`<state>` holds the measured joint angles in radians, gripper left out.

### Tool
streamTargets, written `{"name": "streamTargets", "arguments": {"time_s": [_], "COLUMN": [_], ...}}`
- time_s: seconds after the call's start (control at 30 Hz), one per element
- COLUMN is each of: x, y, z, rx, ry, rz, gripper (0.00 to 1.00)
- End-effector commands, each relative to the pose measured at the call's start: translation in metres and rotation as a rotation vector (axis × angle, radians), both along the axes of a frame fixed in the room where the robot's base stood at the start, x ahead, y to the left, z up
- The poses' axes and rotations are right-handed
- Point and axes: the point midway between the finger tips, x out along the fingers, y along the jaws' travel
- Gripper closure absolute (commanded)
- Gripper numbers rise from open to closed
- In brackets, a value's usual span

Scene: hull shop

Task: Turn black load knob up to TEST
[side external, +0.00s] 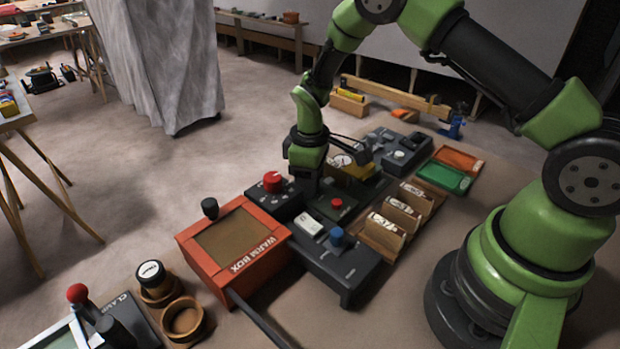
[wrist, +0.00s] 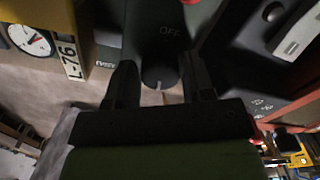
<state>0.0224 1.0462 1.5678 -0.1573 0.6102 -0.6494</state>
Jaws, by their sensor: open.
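A black knob (wrist: 158,74) with a small pale mark shows in the wrist view, in front of a dark panel (wrist: 178,14) lettered OFF. My gripper (wrist: 158,84) is open, with one dark finger on each side of the knob. I cannot tell whether either finger touches it. No TEST lettering is readable. In the side view my gripper (side external: 308,182) points down over the group of dark control boxes, and the black knob cannot be made out there.
A yellow gauge box (side external: 352,172) stands behind. An orange warm box (side external: 262,262) is at front left; wooden card holders (side external: 383,236) are right.

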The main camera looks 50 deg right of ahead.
Motion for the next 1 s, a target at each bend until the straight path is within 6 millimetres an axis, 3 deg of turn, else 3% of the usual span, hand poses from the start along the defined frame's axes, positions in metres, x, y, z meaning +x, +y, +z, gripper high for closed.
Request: {"name": "streamTargets", "arguments": {"time_s": [0.3, 0.47, 1.0], "x": [0.0001, 0.0001, 0.0002], "y": [0.0000, 0.0000, -0.0002], "z": [-0.0031, -0.0030, -0.0025], "rx": [0.000, 0.000, 0.000], "ry": [-0.001, -0.001, -0.001], "rz": [0.000, 0.000, -0.001], "gripper": [0.51, 0.86, 0.86]}}
